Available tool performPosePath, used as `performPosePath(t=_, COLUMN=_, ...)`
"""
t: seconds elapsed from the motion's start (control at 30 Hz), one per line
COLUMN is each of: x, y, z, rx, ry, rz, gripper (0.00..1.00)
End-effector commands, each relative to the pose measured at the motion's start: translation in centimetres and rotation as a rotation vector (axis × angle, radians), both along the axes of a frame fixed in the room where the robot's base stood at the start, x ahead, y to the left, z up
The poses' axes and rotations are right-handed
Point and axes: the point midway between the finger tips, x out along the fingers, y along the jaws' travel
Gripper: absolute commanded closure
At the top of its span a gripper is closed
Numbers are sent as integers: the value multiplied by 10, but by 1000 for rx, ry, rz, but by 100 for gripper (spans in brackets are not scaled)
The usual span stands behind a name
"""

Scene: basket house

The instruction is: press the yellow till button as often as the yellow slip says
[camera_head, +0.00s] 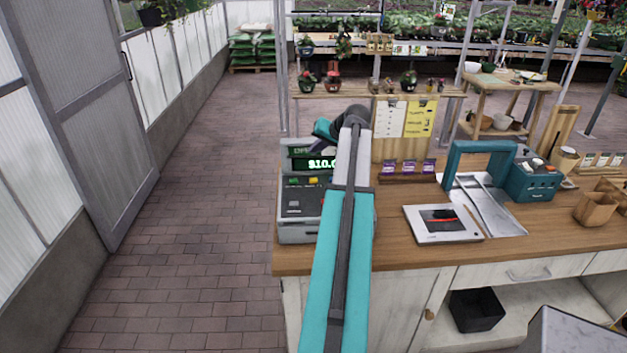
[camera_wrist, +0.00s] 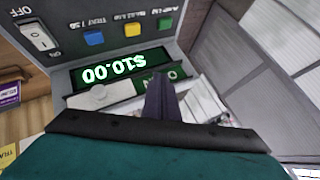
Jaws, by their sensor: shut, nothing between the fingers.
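The grey till (camera_head: 297,228) stands at the counter's left end, its display reading $10.0 with the rest hidden by my arm. In the wrist view the till is upside down; its display (camera_wrist: 112,68) reads $10.00. The yellow button (camera_wrist: 133,27) sits between a blue and a green one; it also shows in the head view (camera_head: 313,180). The yellow slip (camera_head: 420,118) hangs on a wooden board behind the counter; its writing is too small to read. My gripper (camera_wrist: 160,88) is shut and empty, apart from the yellow button, on the display side.
A switch marked OFF (camera_wrist: 40,37) is beside the blue button. A white slip (camera_head: 389,116) hangs left of the yellow one. A white device (camera_head: 442,224) and a teal-handled tray (camera_head: 490,205) stand right of my arm. The brick floor at left is clear.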

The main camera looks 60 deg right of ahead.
Motion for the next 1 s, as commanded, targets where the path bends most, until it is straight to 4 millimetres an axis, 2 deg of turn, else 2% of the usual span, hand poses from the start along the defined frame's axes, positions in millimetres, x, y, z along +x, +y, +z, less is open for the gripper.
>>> performPosePath(t=0.27, x=0, y=0, z=-13, rx=0, ry=0, rz=0, gripper=100)
performPosePath(t=1.0, x=0, y=0, z=-81, rx=0, ry=0, rz=0, gripper=100)
